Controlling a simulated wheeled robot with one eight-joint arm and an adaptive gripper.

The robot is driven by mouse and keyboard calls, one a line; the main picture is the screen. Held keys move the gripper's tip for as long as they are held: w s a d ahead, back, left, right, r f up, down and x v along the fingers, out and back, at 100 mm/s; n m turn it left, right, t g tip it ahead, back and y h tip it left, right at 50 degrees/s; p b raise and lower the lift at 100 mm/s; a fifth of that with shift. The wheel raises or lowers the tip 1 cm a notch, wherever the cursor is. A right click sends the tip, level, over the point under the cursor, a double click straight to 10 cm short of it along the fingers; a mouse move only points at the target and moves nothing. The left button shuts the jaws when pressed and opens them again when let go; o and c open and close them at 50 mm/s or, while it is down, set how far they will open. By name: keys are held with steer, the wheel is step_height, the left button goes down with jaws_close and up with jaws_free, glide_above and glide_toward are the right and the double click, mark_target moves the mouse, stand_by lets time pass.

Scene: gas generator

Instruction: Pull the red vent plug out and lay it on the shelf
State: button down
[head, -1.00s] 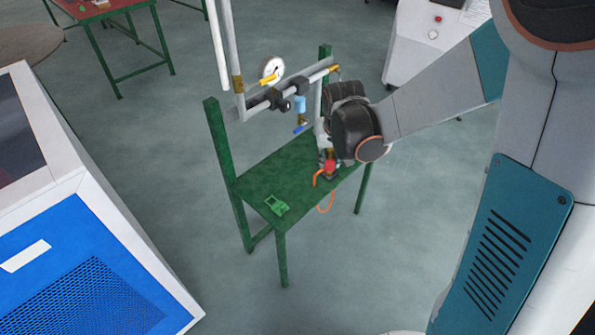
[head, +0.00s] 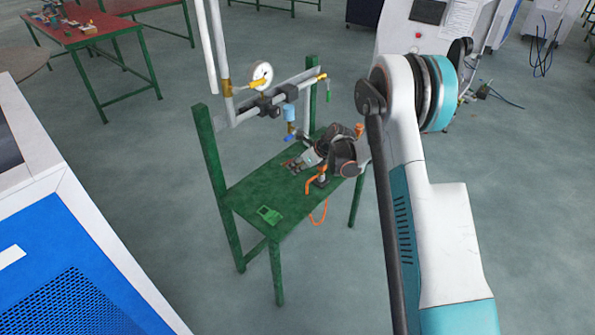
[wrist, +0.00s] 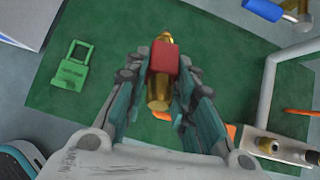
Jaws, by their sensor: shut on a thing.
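My gripper (wrist: 165,72) is shut on the red vent plug (wrist: 165,55), a red block with a brass body (wrist: 160,93) between the fingers in the wrist view. The plug lies lengthwise along the jaws, over the green shelf (wrist: 110,28). In the head view my gripper (head: 296,164) is low over the shelf (head: 250,190), left of the fitting (head: 320,181) with the orange hose. The plug is too small there to make out clearly. I cannot tell whether it touches the shelf.
A green padlock-shaped tag (head: 269,215) lies near the shelf's front left; it also shows in the wrist view (wrist: 70,75). Pipes with a gauge (head: 262,75) and a blue-handled valve (head: 290,112) stand behind. The shelf between tag and gripper is clear.

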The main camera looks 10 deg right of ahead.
steer(key=shift+w+d+f+m+t+h, duration=0.25)
steer(key=shift+w+f+m+t, duration=0.25)
steer(key=shift+w+f+m, duration=0.3)
steer(key=shift+s, duration=0.1)
steer(key=shift+f+b, duration=0.1)
steer(key=shift+b, duration=0.25)
steer(key=shift+f+b, duration=1.1)
steer(key=shift+f, duration=3.3)
steer(key=c, duration=1.2)
jaws_free()
steer(key=shift+c, duration=0.2)
